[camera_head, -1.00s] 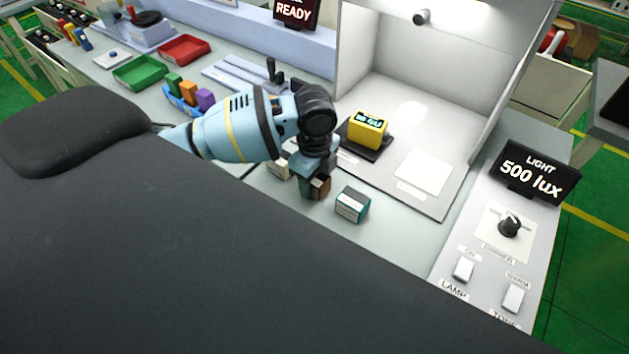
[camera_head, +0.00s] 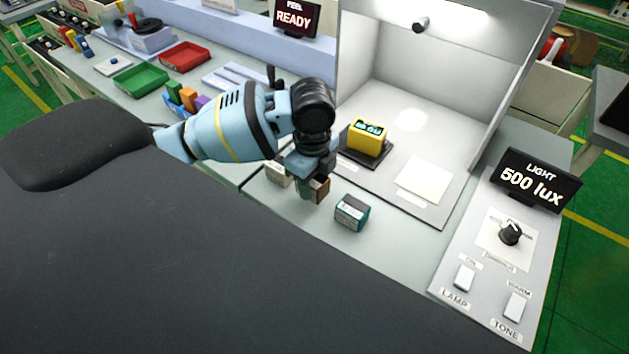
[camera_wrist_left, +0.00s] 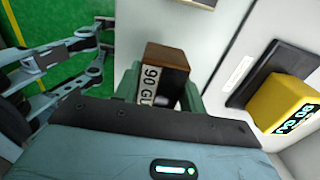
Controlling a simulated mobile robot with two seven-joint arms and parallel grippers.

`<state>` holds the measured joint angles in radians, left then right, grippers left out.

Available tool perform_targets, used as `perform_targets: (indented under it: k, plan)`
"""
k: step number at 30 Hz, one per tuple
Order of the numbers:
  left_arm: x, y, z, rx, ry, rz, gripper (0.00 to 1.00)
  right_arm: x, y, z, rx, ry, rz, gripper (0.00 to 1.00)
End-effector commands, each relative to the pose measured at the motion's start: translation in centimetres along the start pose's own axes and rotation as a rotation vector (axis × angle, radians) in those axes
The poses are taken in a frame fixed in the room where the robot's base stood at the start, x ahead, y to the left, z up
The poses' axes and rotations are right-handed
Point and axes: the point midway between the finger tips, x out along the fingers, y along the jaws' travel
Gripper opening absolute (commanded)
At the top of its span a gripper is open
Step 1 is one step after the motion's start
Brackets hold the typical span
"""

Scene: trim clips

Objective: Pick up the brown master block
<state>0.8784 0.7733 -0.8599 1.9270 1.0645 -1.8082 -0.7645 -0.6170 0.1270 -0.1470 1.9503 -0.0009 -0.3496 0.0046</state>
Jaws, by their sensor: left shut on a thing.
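The brown master block (camera_wrist_left: 167,58) is a small brown-topped block with a white label reading "90 GU" on its side. My left gripper (camera_head: 313,190) is shut on it, with one green finger on each side in the left wrist view. In the head view the block (camera_head: 321,189) shows at the fingertips, partly hidden by them, and seems a little above the bench. My right gripper (camera_wrist_left: 104,45) shows at the left of the left wrist view, with its fingers apart and nothing between them; it does not show in the head view.
A teal block (camera_head: 352,212) stands just right of my left gripper, and a pale block (camera_head: 278,173) just left. A yellow block (camera_head: 367,138) sits on a dark pad in the light booth (camera_head: 450,112). A white card (camera_head: 424,180) lies on the booth floor.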

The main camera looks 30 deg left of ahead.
Motion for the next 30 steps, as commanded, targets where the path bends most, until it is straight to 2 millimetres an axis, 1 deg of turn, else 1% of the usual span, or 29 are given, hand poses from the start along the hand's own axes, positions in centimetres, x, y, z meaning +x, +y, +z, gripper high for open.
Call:
perform_targets:
  k: [1, 9, 15, 18, 21, 25, 30]
  plan:
    - [0.0, 1.2, -0.4, 0.005, -0.001, 0.003, 0.16, 0.0, 0.0, 0.0, 0.0, 0.001, 0.0, 0.0]
    - [-0.7, 7.5, -3.0, 0.006, -0.001, 0.002, 0.16, 0.0, 0.0, -0.1, 0.0, 0.002, 0.0, 0.0]
    - [-1.0, 11.0, -4.4, 0.004, 0.0, 0.002, 0.16, 0.0, 0.0, -0.2, -0.001, 0.004, 0.0, 0.0]
    - [-1.1, 12.2, -4.9, 0.003, -0.001, 0.003, 0.16, 0.0, 0.0, -0.2, -0.001, 0.004, 0.0, 0.0]
    - [-1.2, 12.9, -5.2, 0.002, 0.0, 0.002, 0.16, 0.0, 0.0, -0.2, -0.001, 0.005, 0.0, 0.0]
    - [-1.3, 13.4, -5.4, 0.0, 0.0, 0.002, 0.16, 0.0, 0.0, -0.2, -0.001, 0.005, 0.0, 0.0]
    - [-1.3, 13.5, -5.4, -0.001, 0.0, 0.002, 0.16, 0.0, 0.0, -0.2, -0.001, 0.005, 0.0, 0.0]
